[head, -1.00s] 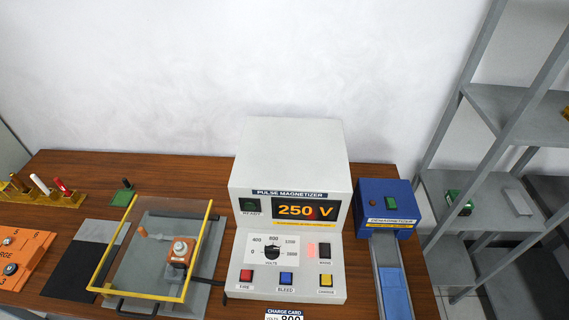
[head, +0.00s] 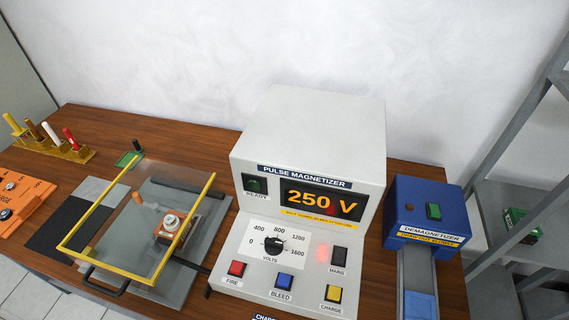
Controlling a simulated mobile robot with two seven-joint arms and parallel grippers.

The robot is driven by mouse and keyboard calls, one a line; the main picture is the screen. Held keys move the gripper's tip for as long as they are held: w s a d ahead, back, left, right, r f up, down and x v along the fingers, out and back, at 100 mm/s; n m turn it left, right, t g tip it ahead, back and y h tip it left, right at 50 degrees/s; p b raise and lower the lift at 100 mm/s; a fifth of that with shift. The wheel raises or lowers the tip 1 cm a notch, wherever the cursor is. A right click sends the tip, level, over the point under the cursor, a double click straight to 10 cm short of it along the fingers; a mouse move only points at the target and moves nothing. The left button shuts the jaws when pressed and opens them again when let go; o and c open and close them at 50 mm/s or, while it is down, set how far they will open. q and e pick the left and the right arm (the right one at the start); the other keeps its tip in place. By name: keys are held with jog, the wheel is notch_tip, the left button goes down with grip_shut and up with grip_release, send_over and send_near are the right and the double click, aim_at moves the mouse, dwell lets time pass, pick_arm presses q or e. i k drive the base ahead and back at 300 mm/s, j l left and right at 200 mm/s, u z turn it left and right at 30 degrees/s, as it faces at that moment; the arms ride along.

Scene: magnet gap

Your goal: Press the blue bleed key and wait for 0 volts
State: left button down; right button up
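The pulse magnetizer (head: 310,135) is a white console in the middle of the table. Its display (head: 319,201) reads 250 V in orange. The blue bleed key (head: 284,281) sits on the lower panel, between the red fire key (head: 236,268) and the yellow charge key (head: 333,293). Nothing touches the bleed key. A red lamp (head: 323,253) glows beside the volts dial (head: 273,245). The ready lamp (head: 255,184) looks dark green. Neither of my grippers is in view.
A yellow-framed clear guard (head: 200,206) covers a fixture on the left. A blue demagnetizer (head: 428,213) stands right of the console. Grey shelves (head: 510,225) stand at right.

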aim_at(283, 281)
jog(key=l+u, duration=0.4)
jog(key=l, duration=0.25)
jog(key=l+u, duration=0.35)
jog(key=l, duration=0.35)
jog(key=i, duration=0.05)
